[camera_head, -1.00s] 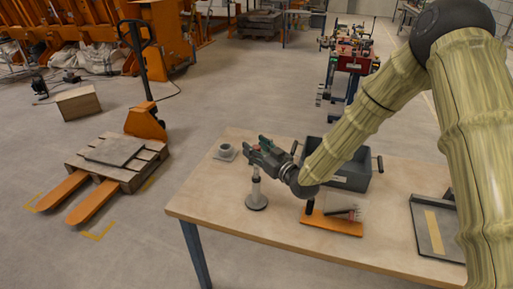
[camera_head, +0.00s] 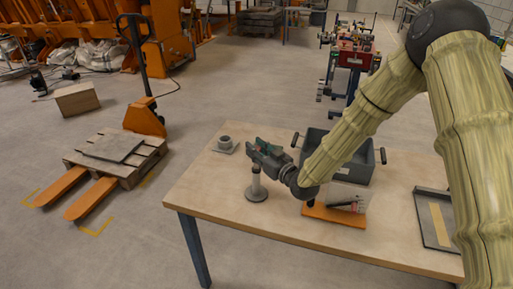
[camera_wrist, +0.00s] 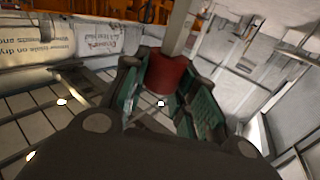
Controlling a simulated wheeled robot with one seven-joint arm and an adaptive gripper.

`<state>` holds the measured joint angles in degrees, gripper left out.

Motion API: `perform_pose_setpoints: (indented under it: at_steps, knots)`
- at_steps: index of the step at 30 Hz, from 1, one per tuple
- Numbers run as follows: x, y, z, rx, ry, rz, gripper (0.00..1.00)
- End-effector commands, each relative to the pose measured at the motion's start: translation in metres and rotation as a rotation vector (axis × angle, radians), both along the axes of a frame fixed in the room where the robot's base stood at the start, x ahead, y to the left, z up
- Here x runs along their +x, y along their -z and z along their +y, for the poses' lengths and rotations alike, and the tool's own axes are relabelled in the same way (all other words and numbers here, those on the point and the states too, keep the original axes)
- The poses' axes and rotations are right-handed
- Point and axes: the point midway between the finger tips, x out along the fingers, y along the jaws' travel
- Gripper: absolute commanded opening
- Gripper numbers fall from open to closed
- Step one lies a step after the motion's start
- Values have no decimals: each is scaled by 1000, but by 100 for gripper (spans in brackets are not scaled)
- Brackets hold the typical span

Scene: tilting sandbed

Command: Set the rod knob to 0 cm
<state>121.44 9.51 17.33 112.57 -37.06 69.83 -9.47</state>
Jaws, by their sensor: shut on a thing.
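The red knob (camera_wrist: 170,75) sits on a pale grey rod (camera_wrist: 183,25) in the wrist view. My gripper (camera_wrist: 165,85), with green-lined fingers, is shut around the red knob. The knob is hidden by my gripper there. No scale marks are readable in either view.
The wooden table (camera_head: 210,190) carries a small grey cup-like piece (camera_head: 225,143), a grey two-handled bin (camera_head: 345,160), an orange board (camera_head: 335,215) with small items, and a dark flat tray (camera_head: 436,220). A pallet truck (camera_head: 90,195) stands on the floor at left.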

Motion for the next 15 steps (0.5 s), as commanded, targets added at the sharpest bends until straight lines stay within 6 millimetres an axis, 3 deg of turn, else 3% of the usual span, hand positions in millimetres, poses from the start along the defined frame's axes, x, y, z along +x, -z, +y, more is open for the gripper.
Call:
perform_pose_setpoints:
  at_steps: [1, 6, 15]
  knots:
    - [0, 14, 0, -2, 0, 2, 0]
    - [0, 32, 0, -1, 0, 2, 0]
    - [-2, 38, -1, -4, 0, 7, 0]
